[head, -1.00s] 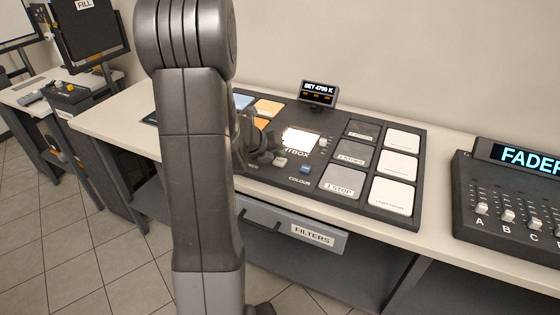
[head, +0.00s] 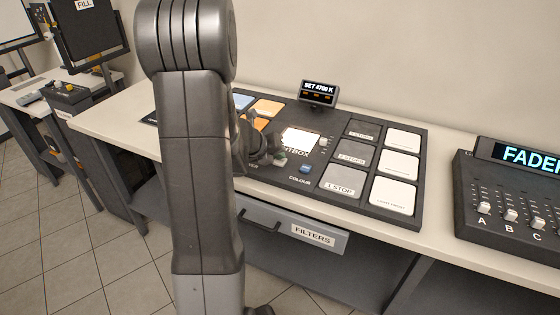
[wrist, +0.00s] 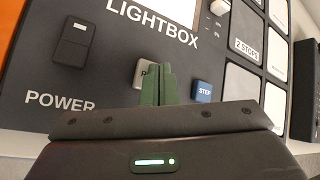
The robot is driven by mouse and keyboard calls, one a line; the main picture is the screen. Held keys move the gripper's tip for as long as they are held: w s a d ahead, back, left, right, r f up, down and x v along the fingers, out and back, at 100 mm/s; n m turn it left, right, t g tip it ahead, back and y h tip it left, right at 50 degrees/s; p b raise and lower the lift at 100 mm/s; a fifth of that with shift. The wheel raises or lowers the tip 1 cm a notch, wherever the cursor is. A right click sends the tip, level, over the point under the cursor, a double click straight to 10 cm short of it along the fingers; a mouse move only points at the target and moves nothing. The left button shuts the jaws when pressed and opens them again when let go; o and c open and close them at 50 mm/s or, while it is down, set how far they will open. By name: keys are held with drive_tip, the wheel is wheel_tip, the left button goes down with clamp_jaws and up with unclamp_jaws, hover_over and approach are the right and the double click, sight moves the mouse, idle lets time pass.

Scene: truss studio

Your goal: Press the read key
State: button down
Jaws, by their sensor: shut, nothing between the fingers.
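The read key is a small pale grey key (wrist: 140,74) on the black lightbox panel (wrist: 100,55); only the start of its label shows in the wrist view. My gripper (wrist: 158,72) has its green fingers shut together and empty, with the tips over the right part of this key, hiding the rest of the label. I cannot tell whether the tips touch it. In the head view my gripper (head: 278,162) is low over the panel's front middle and covers the key. The small display (head: 319,90) behind reads "SET 4700 K".
A blue step key (wrist: 202,91) sits right of the fingers, and a black power switch (wrist: 75,43) sits left. A lit white window (head: 300,140) lies behind. Filter tiles (head: 396,167) lie to the right. A fader desk (head: 505,205) stands farther right.

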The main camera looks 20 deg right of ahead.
sight(278, 162)
drive_tip(key=shift+f, duration=0.2)
idle(0.4)
drive_tip(key=shift+r+p, duration=0.65)
drive_tip(key=shift+r, duration=0.2)
drive_tip(key=shift+r, duration=0.1)
wheel_tip(278, 162, up, 5)
drive_tip(key=p, duration=0.4)
drive_tip(key=shift+p, duration=0.4)
